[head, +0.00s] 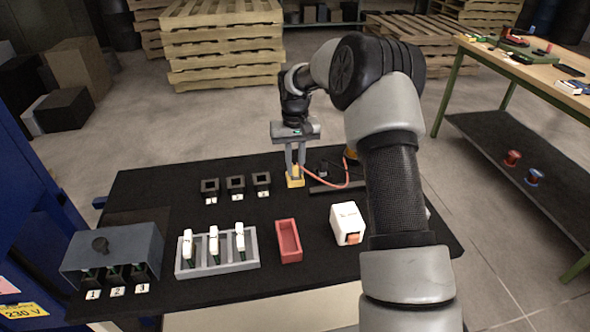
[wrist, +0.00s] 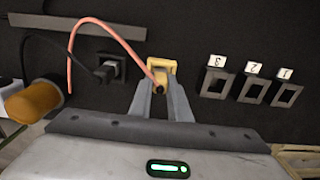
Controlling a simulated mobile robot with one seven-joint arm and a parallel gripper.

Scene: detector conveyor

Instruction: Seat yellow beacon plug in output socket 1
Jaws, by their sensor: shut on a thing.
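My gripper (head: 295,168) is shut on the yellow beacon plug (wrist: 160,80), to the right of the output sockets in the head view. The plug has a dark end, and an orange-red cable (wrist: 105,25) arcs from it toward the amber beacon (wrist: 38,100). A square yellow piece (wrist: 170,67) shows at the fingertips; I cannot tell whether it is part of the plug or a holder around it. Output socket 1 (head: 210,187) is a black, open, empty square, leftmost of three in the head view and rightmost in the wrist view (wrist: 287,94).
Sockets 2 (head: 236,184) and 3 (head: 262,181) stand between socket 1 and my gripper. A black plug (wrist: 106,72) with a black cable is beside the yellow piece. A card rack (head: 217,262), red tray (head: 289,241) and white box (head: 347,223) line the front.

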